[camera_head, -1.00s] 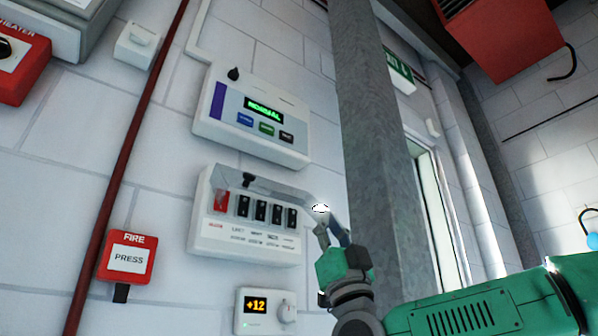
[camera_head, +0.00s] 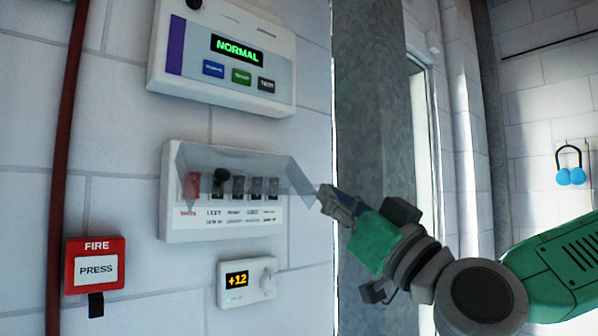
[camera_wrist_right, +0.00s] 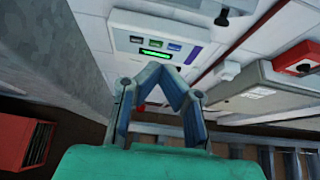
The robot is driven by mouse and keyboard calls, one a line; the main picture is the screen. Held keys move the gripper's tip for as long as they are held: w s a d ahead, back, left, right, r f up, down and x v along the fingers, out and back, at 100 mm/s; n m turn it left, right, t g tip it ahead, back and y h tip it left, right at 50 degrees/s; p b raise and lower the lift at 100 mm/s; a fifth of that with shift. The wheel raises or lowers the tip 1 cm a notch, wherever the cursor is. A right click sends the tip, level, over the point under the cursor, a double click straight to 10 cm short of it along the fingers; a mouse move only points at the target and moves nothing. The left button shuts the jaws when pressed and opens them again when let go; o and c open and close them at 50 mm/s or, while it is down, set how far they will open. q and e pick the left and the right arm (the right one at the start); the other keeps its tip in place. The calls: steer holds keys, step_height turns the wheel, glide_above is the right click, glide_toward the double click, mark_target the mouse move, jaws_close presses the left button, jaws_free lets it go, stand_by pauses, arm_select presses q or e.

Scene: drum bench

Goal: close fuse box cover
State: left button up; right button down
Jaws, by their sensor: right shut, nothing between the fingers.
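The white fuse box (camera_head: 178,226) is on the wall, with a red switch and several black switches in a row. Its clear cover (camera_head: 262,166) is hinged along the top and now hangs in front of the switches, tilted out from the box. My left gripper is not in view.
A control panel (camera_head: 190,89) reading NORMAL is above the box. A thermostat (camera_head: 247,293) is below it, and a red fire call point (camera_head: 96,251) lower left. A grey metal column (camera_head: 370,120) stands close on the right.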

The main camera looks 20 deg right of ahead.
mark_target(281, 186)
steer(key=w+a+p, duration=0.1)
steer(key=w, duration=0.2)
steer(key=w+a+r+p, duration=0.1)
steer(key=w+p, duration=0.1)
steer(key=w, duration=0.2)
steer(key=w+a+r+p, duration=0.1)
steer(key=w+a, duration=0.1)
steer(key=w, duration=0.1)
steer(key=shift+w+p, duration=0.25)
steer(key=shift+p, duration=0.1)
steer(key=shift+s, duration=0.1)
